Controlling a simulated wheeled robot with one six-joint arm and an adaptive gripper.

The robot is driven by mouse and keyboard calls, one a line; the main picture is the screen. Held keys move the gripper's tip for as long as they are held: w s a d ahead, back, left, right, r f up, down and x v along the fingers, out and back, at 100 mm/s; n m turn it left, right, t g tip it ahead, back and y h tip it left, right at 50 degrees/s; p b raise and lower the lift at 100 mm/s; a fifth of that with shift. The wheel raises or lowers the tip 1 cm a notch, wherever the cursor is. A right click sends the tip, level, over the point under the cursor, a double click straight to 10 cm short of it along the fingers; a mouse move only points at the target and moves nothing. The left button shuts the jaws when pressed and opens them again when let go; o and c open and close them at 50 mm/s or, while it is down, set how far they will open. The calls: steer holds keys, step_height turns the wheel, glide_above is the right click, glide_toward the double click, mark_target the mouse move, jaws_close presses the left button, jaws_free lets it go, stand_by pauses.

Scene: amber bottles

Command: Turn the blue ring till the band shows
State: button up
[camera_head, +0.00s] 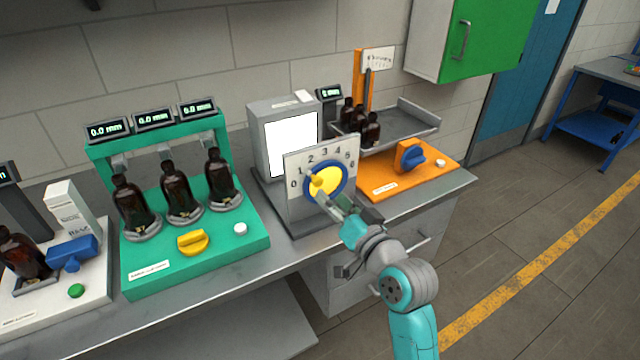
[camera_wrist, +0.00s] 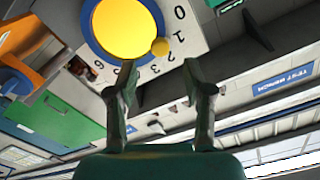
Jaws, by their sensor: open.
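The blue ring (camera_head: 345,173) surrounds a yellow disc (camera_head: 328,184) on an upright grey dial plate (camera_head: 296,205) numbered 0 to 6. A small yellow knob (camera_head: 317,181) stands out at the ring; in the wrist view the knob (camera_wrist: 160,46) lies between 1 and 2. My gripper (camera_head: 340,201) is in front of the plate's lower right. In the wrist view my gripper (camera_wrist: 161,76) is open, its fingers spread on either side of the knob's line, with the knob just beyond the tips. I cannot tell whether anything touches. No band is visible.
A box with a blank white screen (camera_head: 292,145) stands behind the plate. A green stand (camera_head: 142,283) with three amber bottles is at left. An orange base (camera_head: 420,172) with a blue knob (camera_head: 410,154) is at right, near a grey tray (camera_head: 415,127) holding bottles.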

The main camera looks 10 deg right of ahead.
mark_target(319, 184)
steer(key=x, duration=0.7)
steer(key=shift+w+f, duration=0.1)
steer(key=shift+w, duration=0.1)
steer(key=shift+a, duration=0.1)
jaws_close()
